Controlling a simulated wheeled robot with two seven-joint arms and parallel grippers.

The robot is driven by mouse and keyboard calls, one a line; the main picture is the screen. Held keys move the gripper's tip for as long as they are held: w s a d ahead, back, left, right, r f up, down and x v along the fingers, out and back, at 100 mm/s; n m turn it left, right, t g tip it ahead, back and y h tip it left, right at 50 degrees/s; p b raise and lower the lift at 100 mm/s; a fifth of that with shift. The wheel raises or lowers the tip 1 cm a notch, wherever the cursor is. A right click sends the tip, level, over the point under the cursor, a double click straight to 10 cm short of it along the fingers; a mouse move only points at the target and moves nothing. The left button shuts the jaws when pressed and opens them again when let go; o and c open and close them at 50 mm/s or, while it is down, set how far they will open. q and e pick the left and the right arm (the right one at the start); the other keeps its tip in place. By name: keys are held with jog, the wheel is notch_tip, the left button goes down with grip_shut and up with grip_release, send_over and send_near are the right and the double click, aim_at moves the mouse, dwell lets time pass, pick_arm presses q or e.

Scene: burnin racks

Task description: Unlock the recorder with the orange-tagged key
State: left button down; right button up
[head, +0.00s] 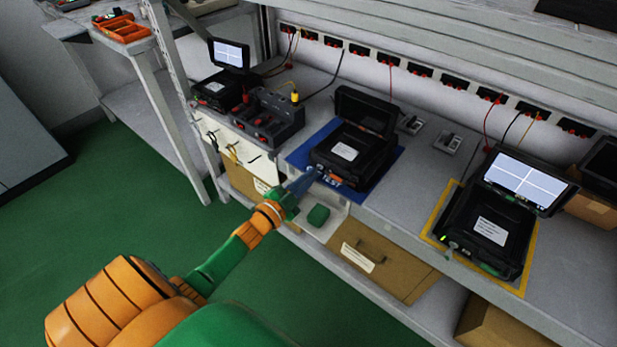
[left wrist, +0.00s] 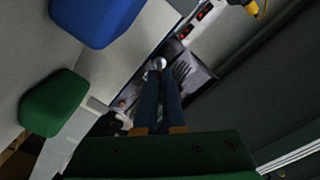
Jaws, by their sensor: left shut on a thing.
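The black recorder (head: 345,150) stands on a blue mat (head: 382,172) on the bench, its lid raised and a white label on it. My left gripper (head: 316,174) is at the recorder's front left edge, with its narrow blue fingers shut. In the left wrist view the fingers (left wrist: 159,98) are close together, with a small round silver piece (left wrist: 160,63) at their tips. It looks like part of a key, but its tag cannot be made out. A small orange patch (head: 335,178) shows on the recorder's front beside the fingertips; whether it is the tag is unclear. My right gripper is out of view.
Another recorder (head: 487,230) with a lit screen stands on a yellow mat (head: 438,210) at right. A dark multi-slot unit (head: 268,122) stands at left. Small items hang on the white panel (head: 225,145) below it.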

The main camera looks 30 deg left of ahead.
pick_arm(q)
jog(key=shift+f, duration=0.15)
dwell(0.4)
jog(key=c, duration=1.3)
grip_release()
jog(key=shift+s, duration=0.1)
jog(key=s, duration=0.4)
jog(key=s+p, duration=0.1)
jog(key=s, duration=0.2)
jog(key=shift+a, duration=0.3)
